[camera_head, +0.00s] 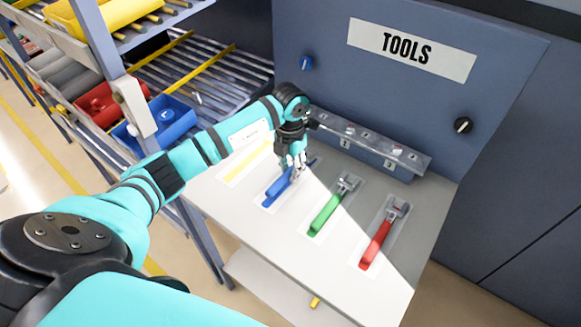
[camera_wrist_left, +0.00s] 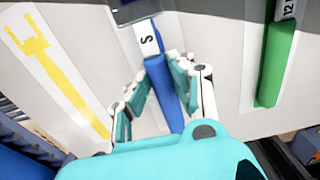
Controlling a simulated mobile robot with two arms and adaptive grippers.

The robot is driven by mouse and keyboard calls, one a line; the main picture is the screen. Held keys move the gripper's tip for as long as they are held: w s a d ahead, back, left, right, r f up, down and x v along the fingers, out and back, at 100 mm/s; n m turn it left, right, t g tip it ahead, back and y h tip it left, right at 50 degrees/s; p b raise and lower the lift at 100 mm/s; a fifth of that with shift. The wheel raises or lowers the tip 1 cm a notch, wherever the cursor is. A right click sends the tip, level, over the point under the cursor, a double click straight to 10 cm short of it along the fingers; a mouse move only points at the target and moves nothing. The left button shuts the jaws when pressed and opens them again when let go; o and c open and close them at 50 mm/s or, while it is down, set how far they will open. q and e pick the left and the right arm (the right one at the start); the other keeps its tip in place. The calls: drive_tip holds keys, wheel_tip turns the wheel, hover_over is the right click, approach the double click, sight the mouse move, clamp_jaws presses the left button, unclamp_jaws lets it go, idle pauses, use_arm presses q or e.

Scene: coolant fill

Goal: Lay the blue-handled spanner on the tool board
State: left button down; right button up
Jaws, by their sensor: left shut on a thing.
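The blue-handled spanner (camera_head: 277,188) is at the left of the row of tools on the light worktop under the TOOLS sign. My left gripper (camera_head: 291,166) is over its upper end with fingers shut on it. In the left wrist view the blue handle (camera_wrist_left: 164,92) runs between the two fingers (camera_wrist_left: 166,95), below a white label marked S. The gripper hides the spanner's head. I cannot tell whether the handle touches the surface. A yellow spanner-shaped marking (camera_head: 248,161) lies flat to its left, and shows whole in the left wrist view (camera_wrist_left: 58,76). My right gripper is not in view.
A green-handled spanner (camera_head: 326,213) and a red-handled one (camera_head: 377,244) lie to the right. A low numbered rail (camera_head: 372,142) runs along the back, before the upright TOOLS panel (camera_head: 390,90). A roller rack with red and blue bins (camera_head: 160,120) stands left.

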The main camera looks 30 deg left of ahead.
use_arm(q)
drive_tip(key=shift+f, duration=0.6)
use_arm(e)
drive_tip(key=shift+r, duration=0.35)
use_arm(q)
drive_tip(key=shift+f, duration=0.1)
drive_tip(key=shift+f, duration=0.15)
drive_tip(key=c, duration=1.2)
unclamp_jaws()
drive_tip(key=shift+o, duration=0.2)
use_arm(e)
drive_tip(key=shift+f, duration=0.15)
